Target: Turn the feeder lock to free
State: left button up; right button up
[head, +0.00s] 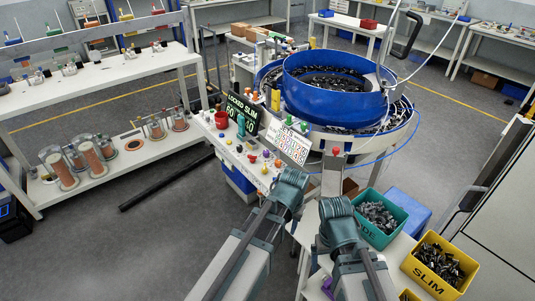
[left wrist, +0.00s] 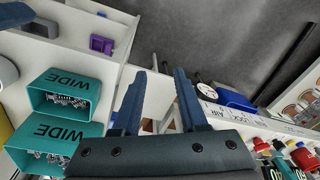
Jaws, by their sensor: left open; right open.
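The feeder lock is on the feeder's white control panel (head: 245,160), but I cannot pick it out surely in the head view.
The blue bowl feeder (head: 333,100) stands behind the panel. A green bin (head: 380,218) and a yellow SLIM bin (head: 440,265) hold connectors at right. Two teal WIDE bins show in the left wrist view (left wrist: 65,92).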

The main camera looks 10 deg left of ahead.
pick_arm(q)
jog(key=w+a+r+n+t+p, duration=0.1)
jog(key=w+a+r+p, duration=0.1)
jog(key=w+a+r, duration=0.3)
jog(key=w+a+r+n+t+p, duration=0.1)
jog(key=w+r+p, duration=0.1)
jog(key=w, duration=0.5)
pick_arm(e)
notch_tip(320, 180, up, 11)
jog(key=p, duration=0.4)
pick_arm(q)
notch_tip(320, 180, up, 4)
jog(key=n+t+b, duration=0.1)
jog(key=n+t, duration=0.1)
send_over(264, 168)
jog(key=s, duration=0.5)
jog(key=shift+g, duration=0.3)
jog(key=b+x, duration=1.2)
jog(key=x, duration=0.1)
jog(key=shift+w+d+r, duration=0.1)
jog(key=shift+w+d, duration=0.1)
jog(key=shift+d, duration=0.1)
pick_arm(e)
notch_tip(264, 168, down, 13)
jog(key=shift+f, duration=0.15)
pick_arm(q)
grip_shut()
